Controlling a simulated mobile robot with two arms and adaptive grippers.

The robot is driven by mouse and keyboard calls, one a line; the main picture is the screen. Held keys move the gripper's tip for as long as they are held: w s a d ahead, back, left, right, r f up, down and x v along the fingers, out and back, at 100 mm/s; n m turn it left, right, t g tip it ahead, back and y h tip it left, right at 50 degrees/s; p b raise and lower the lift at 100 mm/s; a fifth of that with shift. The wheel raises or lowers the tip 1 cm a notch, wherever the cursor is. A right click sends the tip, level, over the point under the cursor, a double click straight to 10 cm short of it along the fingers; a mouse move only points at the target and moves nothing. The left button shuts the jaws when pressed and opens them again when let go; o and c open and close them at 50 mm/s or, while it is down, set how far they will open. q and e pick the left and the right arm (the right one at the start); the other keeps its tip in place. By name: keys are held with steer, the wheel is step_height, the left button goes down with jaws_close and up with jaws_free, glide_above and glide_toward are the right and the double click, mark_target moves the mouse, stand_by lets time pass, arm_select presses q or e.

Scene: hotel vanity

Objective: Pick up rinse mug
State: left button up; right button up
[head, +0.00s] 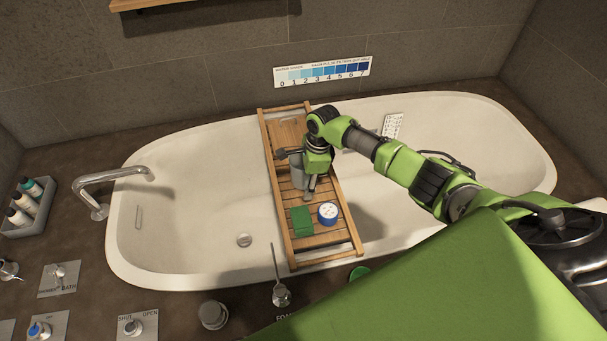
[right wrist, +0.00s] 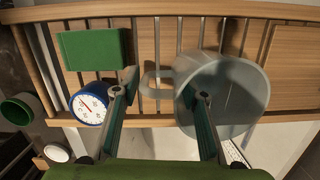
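The rinse mug (head: 297,174) is grey and stands on the wooden bath tray, partly hidden by my right gripper in the head view. In the right wrist view the mug (right wrist: 240,95) shows its round mouth, with its handle (right wrist: 152,84) pointing left. My right gripper (right wrist: 163,93) is open. One finger lies left of the handle and the other overlaps the mug's mouth, so the fingers straddle the handle side. I cannot tell whether that finger is inside the mug or whether either finger touches it. My left gripper is not in view.
The tray (head: 351,254) spans the white bathtub (head: 190,225). A green block (head: 301,221) and a blue-rimmed round dial (head: 327,213) sit on it near the mug. A tap (head: 115,176) is at left, and a bottle caddy (head: 30,208) stands farther left.

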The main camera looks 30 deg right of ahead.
steer(key=shift+a+f, duration=0.2)
steer(key=shift+f, duration=0.65)
jaws_close()
steer(key=shift+r, duration=0.1)
steer(key=shift+w+r, duration=0.1)
steer(key=shift+r, duration=0.4)
step_height(320, 180, up, 2)
steer(key=shift+a+r, duration=0.1)
steer(key=shift+r, duration=0.15)
steer(key=s+a+r+p, duration=0.1)
steer(key=s+a+r, duration=0.5)
steer(key=a+r, duration=0.3)
steer(key=a, duration=0.3)
steer(key=shift+s+a+r+p, duration=0.15)
steer(key=shift+a+r+p, duration=0.1)
steer(key=shift+p, duration=0.1)
